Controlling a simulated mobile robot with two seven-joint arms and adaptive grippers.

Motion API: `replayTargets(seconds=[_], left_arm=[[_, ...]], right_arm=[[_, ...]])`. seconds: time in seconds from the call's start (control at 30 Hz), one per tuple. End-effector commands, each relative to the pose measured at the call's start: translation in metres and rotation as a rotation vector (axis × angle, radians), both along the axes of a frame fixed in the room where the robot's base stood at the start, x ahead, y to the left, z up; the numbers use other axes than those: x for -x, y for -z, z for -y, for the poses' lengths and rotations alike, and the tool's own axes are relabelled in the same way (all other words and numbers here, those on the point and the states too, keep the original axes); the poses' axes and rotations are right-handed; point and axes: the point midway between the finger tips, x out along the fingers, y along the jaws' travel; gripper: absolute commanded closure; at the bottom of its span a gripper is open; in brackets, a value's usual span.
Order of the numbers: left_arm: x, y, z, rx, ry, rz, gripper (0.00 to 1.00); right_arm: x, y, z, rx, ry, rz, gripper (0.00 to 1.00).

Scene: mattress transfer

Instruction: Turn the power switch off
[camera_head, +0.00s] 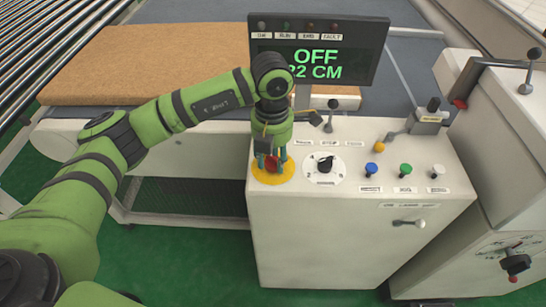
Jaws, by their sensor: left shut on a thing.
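The power switch is a red knob (271,164) on a round yellow plate (274,178), at the left end of the white console top. My left gripper (271,159) comes down over it from above. Its fingers are shut on the red knob and hide most of it. The display (345,60) behind the console shows OFF in green letters above a line ending in CM, partly covered by my left arm. My right gripper is not in view.
A black rotary dial (324,165) sits just right of the yellow plate. Blue (371,169), green (405,170) and white (438,171) buttons stand farther right. Levers rise behind them. A brown mattress (150,60) lies at the back left. A white cabinet (490,190) stands at the right.

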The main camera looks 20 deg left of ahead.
Motion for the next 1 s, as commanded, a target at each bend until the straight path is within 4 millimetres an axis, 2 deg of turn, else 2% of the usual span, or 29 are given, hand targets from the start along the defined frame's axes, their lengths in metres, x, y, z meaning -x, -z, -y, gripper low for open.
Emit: replayTargets(seconds=[0.3, 0.33, 0.4, 0.77, 0.87, 1.0], left_arm=[[0.001, 0.001, -0.003, -0.008, -0.004, -0.006, 0.95], [0.001, 0.001, -0.003, -0.008, -0.004, -0.006, 0.58], [0.001, 0.001, -0.003, -0.007, -0.004, -0.007, 0.35], [0.0, -0.002, -0.001, -0.001, 0.0, -0.003, 0.35], [0.0, -0.011, 0.0, 0.001, 0.0, 0.0, 0.35], [0.0, -0.036, -0.001, 0.0, -0.001, 0.001, 0.35]], right_arm=[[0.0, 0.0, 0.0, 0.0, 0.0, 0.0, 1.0], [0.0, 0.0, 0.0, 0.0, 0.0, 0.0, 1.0], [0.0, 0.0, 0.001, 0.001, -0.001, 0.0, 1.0], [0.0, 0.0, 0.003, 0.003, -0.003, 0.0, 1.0], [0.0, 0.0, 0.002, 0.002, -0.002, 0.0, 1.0], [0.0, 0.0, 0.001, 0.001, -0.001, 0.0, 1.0]])
